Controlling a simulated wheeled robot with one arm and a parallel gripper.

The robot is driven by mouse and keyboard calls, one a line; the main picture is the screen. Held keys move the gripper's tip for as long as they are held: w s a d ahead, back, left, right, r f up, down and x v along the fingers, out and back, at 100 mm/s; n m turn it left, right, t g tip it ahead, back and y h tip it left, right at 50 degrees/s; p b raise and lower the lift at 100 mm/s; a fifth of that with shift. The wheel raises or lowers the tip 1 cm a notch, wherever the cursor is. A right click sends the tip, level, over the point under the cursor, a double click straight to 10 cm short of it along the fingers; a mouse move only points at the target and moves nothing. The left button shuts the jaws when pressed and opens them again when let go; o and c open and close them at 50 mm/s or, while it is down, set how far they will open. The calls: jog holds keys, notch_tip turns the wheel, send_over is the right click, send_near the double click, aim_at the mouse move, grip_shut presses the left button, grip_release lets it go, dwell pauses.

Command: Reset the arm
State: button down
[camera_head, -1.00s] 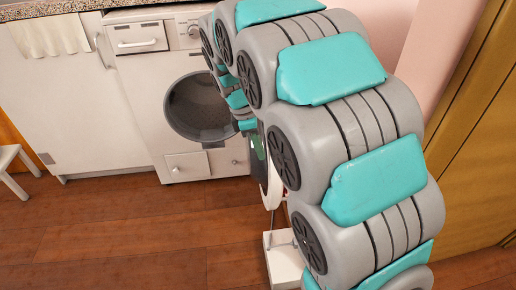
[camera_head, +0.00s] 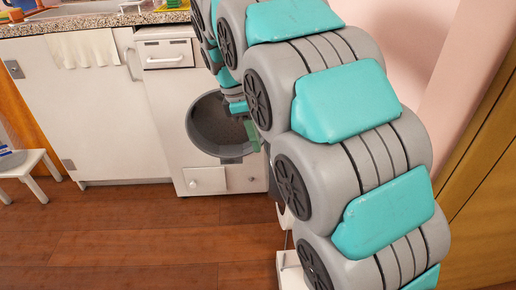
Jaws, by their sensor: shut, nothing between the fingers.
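My arm, in grey and teal segments, rises along the right side of the view and bends over at the top. Its far end hangs down in front of the white washing machine (camera_head: 165,118). My gripper (camera_head: 251,138) shows small and partly hidden behind the arm, beside the machine's round opening (camera_head: 217,128). It is shut, and I see nothing held in it. The opening is uncovered and its dark drum looks empty from here.
White cabinets (camera_head: 80,110) with a speckled counter (camera_head: 75,22) stand left of the machine. A white stool (camera_head: 30,168) is at the far left. A white object (camera_head: 288,268) stands on the floor beside my arm. The wooden floor (camera_head: 150,235) at front left is clear.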

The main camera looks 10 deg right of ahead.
dwell(0.3)
jog(key=s+d+f+m+y, duration=0.1)
jog(key=s+d+f+m, duration=0.2)
jog(key=s, duration=0.7)
jog(key=s+d+f+m+y, duration=0.1)
jog(key=s+d+f+m, duration=0.2)
jog(key=s+m, duration=0.4)
jog(key=s+d+f+m+g, duration=0.1)
jog(key=s+d+f+m, duration=0.2)
jog(key=s, duration=1.1)
jog(key=f+m, duration=0.1)
jog(key=m, duration=0.1)
jog(key=shift+f+m+y, duration=0.2)
jog(key=shift+m+y, duration=0.1)
jog(key=shift+y, duration=0.1)
